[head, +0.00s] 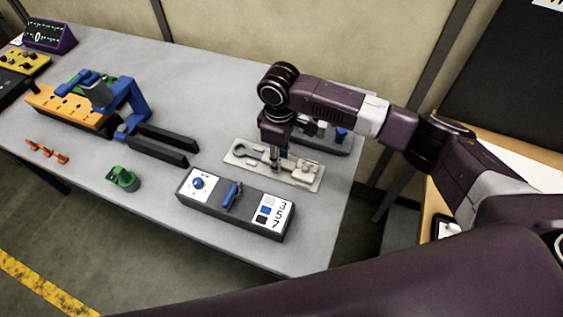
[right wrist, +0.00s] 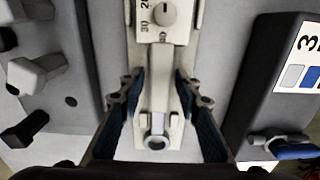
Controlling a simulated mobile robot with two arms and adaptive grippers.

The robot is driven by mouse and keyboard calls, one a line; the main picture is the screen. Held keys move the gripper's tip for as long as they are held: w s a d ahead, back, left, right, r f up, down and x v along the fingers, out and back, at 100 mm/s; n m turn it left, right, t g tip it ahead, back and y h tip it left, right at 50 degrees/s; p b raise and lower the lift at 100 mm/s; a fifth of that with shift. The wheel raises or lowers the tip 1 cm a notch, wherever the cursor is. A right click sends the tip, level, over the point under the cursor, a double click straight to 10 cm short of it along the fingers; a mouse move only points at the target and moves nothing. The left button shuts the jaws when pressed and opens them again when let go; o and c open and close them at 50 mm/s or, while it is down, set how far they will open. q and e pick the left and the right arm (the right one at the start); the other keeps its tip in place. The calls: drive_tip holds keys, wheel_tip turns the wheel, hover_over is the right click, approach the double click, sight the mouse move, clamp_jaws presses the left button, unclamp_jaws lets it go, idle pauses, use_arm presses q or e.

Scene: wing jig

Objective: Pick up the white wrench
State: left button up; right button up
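The white wrench (head: 242,149) lies on a pale beige board (head: 309,186) on the grey table. Its ring end points left in the head view. In the right wrist view the wrench (right wrist: 159,92) shows a straight pale shaft with its ring at the bottom. My right gripper (head: 275,164) points down over the wrench. In the right wrist view the right gripper (right wrist: 158,92) is open, one finger on each side of the shaft, with gaps showing. The head view does not show clearly how low the fingertips are. My left gripper is not in view.
A dark box (head: 215,207) with a blue lever and numbers stands in front of the board. A dark grey fixture (head: 322,140) stands behind it. A blue clamp-like frame (head: 133,100), an orange block (head: 65,108) and a green part (head: 123,178) are to the left.

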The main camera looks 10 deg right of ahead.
clamp_jaws()
drive_tip(key=shift+r, duration=0.15)
